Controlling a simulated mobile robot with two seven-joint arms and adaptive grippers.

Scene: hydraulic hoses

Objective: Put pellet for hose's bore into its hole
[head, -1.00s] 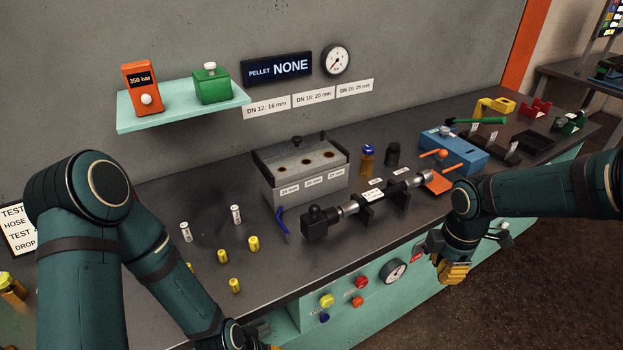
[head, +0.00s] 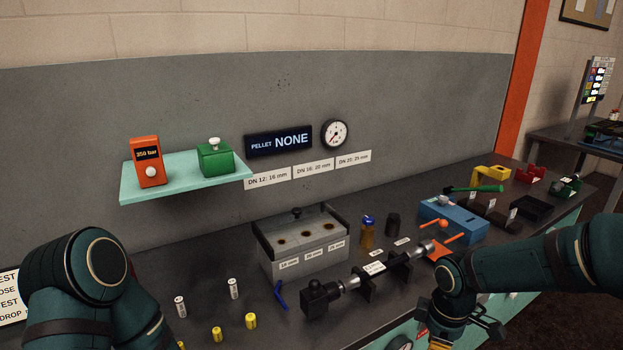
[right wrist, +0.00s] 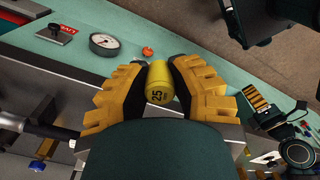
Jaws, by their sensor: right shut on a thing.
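My right gripper (right wrist: 159,68) is shut on a yellow pellet (right wrist: 159,88) marked 25, seen in the right wrist view. In the head view that gripper (head: 440,346) is at the bottom edge, mostly cut off, in front of the bench. The grey pellet block (head: 294,268) stands on the bench with three dark holes and labels 16, 20 and 25 mm. The rightmost hole (head: 330,227) sits above the 25 mm label. The hose assembly (head: 374,267) lies in a holder in front of the block; its tag is too small to read. My left gripper is out of view.
The display (head: 278,141) reads PELLET NONE. White pellets (head: 234,288) and yellow pellets (head: 251,320) stand at the front left of the bench. A blue tool (head: 280,295), an amber bottle (head: 368,234) and a blue box (head: 453,220) surround the block and hose. A shelf (head: 185,178) hangs behind.

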